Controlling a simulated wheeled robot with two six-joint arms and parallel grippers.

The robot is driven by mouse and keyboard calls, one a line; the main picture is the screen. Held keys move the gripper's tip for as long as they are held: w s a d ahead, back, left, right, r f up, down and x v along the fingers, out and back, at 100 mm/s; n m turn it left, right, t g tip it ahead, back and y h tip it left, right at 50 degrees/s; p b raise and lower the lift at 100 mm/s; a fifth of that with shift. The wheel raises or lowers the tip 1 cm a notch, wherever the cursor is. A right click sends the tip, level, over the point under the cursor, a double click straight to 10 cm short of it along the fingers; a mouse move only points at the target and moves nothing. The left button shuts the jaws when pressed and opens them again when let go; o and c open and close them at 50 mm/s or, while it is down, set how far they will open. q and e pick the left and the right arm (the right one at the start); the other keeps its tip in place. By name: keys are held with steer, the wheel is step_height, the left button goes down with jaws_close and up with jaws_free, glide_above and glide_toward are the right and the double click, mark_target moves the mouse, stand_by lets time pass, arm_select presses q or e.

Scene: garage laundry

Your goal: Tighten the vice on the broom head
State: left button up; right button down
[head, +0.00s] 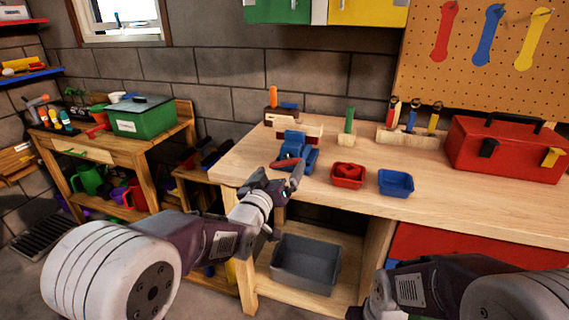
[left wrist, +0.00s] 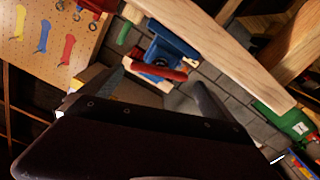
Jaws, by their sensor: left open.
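The blue vice (head: 297,143) stands at the left front of the wooden workbench, with its red handle (head: 295,176) at the front. A pale wooden block that looks like the broom head (head: 306,129) sits at the vice's jaws; its hold there is hard to make out. My left gripper (head: 279,187) is just in front of the bench edge, close to the handle. In the left wrist view my left gripper (left wrist: 160,82) is open, and the red handle (left wrist: 160,71) shows just beyond and between its fingers. My right gripper is below the picture; only part of its arm shows.
The bench (head: 450,205) also bears a red bin (head: 348,176), a blue bin (head: 396,183) and a red toolbox (head: 508,150). A grey tub (head: 306,263) is on the shelf below. A green box (head: 142,117) stands on the left table.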

mark_target(283, 164)
arm_select(q)
steer(key=x, duration=0.4)
steer(key=shift+w+d, duration=0.15)
steer(key=shift+w, duration=0.2)
steer(key=shift+c, duration=0.3)
steer(key=c, duration=1)
steer(key=shift+c, duration=0.2)
steer(key=shift+m, duration=0.4)
steer(key=shift+m+b, duration=0.65)
steer(key=shift+m, duration=0.25)
steer(key=shift+d+m+b, duration=0.1)
steer(key=shift+m+b, duration=0.45)
steer(key=shift+m, duration=1.15)
